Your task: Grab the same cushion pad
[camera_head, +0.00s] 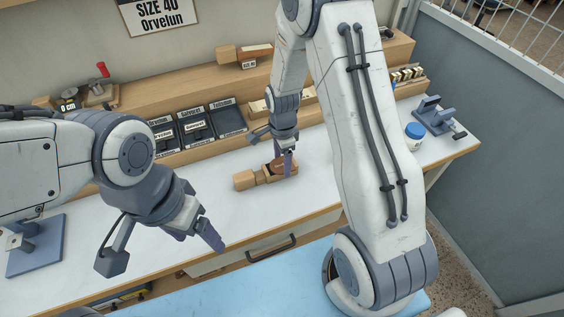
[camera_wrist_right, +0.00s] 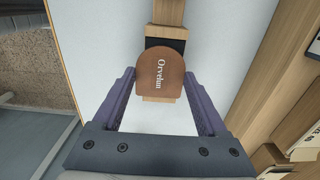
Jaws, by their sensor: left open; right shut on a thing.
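The cushion pad is a brown, rounded piece printed "Orvelun" (camera_wrist_right: 160,76). It sits over a pale wooden form with a dark band (camera_wrist_right: 165,45) on the white bench. In the head view the pad (camera_head: 279,168) is partly hidden by my right gripper (camera_head: 285,160). In the right wrist view my right gripper (camera_wrist_right: 160,82) has its fingers closed against the pad's two sides. The wooden form (camera_head: 245,180) sticks out to the left of the pad. My left gripper (camera_head: 197,234) is open and empty above the bench's front edge, left of the pad and apart from it.
Black labelled trays (camera_head: 195,127) stand along the back of the bench before a wooden shelf (camera_head: 130,120). A blue-lidded jar (camera_head: 414,136) and a grey-blue stand (camera_head: 434,114) are at the right.

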